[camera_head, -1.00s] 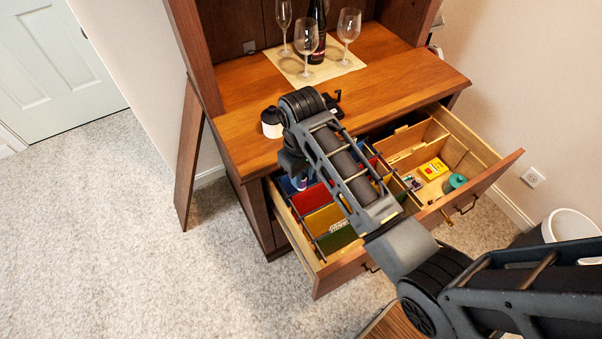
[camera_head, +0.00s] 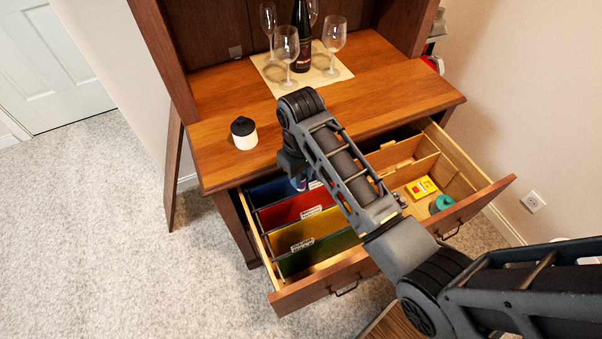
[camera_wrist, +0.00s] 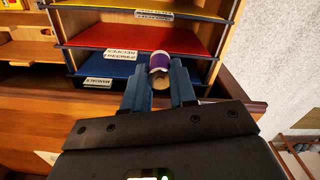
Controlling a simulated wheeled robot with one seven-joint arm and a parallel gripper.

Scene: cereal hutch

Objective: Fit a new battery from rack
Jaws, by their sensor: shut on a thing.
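My gripper (camera_wrist: 160,84) is shut on a small purple and white cylinder (camera_wrist: 159,62), which looks like the battery. In the head view the gripper is mostly hidden by my arm, and a bit of the purple cylinder (camera_head: 301,182) shows below the wrist. It is over the left part of the open drawer (camera_head: 335,280), near the blue and red dividers. No battery rack can be made out in either view.
The drawer holds blue, red (camera_head: 298,207), yellow and green dividers, a yellow box (camera_head: 422,187) and a teal roll (camera_head: 441,204). A white jar with black lid (camera_head: 243,132), wine glasses (camera_head: 334,42) and a bottle (camera_head: 302,35) stand on the hutch top (camera_head: 400,85).

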